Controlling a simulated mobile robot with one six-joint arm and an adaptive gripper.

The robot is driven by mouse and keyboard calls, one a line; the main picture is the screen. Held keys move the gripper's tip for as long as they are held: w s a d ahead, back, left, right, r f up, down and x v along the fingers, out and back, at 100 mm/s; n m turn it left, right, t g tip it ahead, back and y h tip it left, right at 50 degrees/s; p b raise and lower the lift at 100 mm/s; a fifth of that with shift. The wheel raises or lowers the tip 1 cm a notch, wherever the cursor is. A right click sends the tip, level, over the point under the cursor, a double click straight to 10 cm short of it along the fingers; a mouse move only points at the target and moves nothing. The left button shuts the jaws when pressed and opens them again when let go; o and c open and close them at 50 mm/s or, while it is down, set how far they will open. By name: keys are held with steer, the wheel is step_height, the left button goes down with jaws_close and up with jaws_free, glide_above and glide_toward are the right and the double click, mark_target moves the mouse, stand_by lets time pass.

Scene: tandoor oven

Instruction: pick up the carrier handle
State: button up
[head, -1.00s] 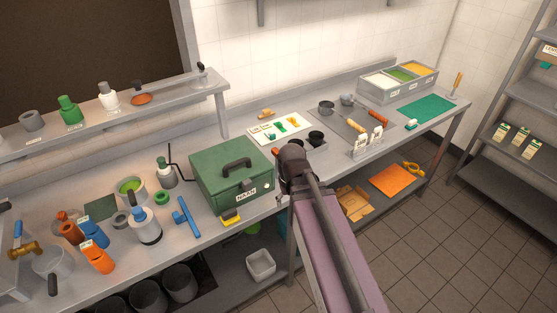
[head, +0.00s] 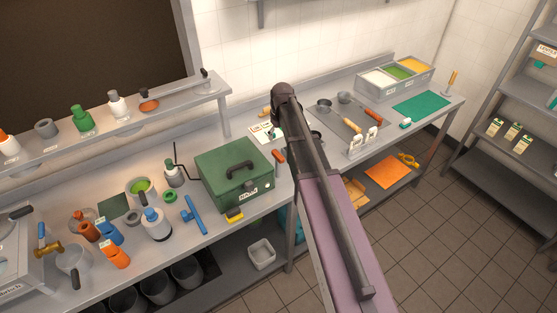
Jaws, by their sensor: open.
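A green lidded box (head: 226,183) labelled NAAN stands on the steel counter, left of my arm. My gripper (head: 272,131) is at the far end of my arm, over the counter behind and right of the box, apart from the handle. It is open, with nothing seen in it. Its fingers are small and partly hidden by my wrist. A red-orange handled tool (head: 279,157) lies between the box and my arm.
A small white rack (head: 363,143) and a three-part food tray (head: 394,79) stand right. A shelf (head: 125,125) with bottles runs along the back left.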

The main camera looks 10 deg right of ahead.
mark_target(278, 154)
steer(key=shift+f, duration=0.15)
steer(key=f+b, duration=0.2)
steer(key=b, duration=0.1)
steer(key=f+b, duration=0.2)
steer(key=f, duration=0.1)
steer(key=w+f+b, duration=0.1)
steer(key=f+b, duration=0.2)
steer(key=shift+a+f+b, duration=0.15)
steer(key=shift+b, duration=0.15)
stand_by(0.3)
stand_by(0.4)
step_height(278, 154, down, 3)
steer(key=b, duration=0.3)
steer(key=shift+f, duration=0.2)
steer(key=shift+w+f+b, duration=0.15)
steer(key=shift+f+b, duration=0.75)
steer(key=shift+b, duration=0.2)
jaws_close()
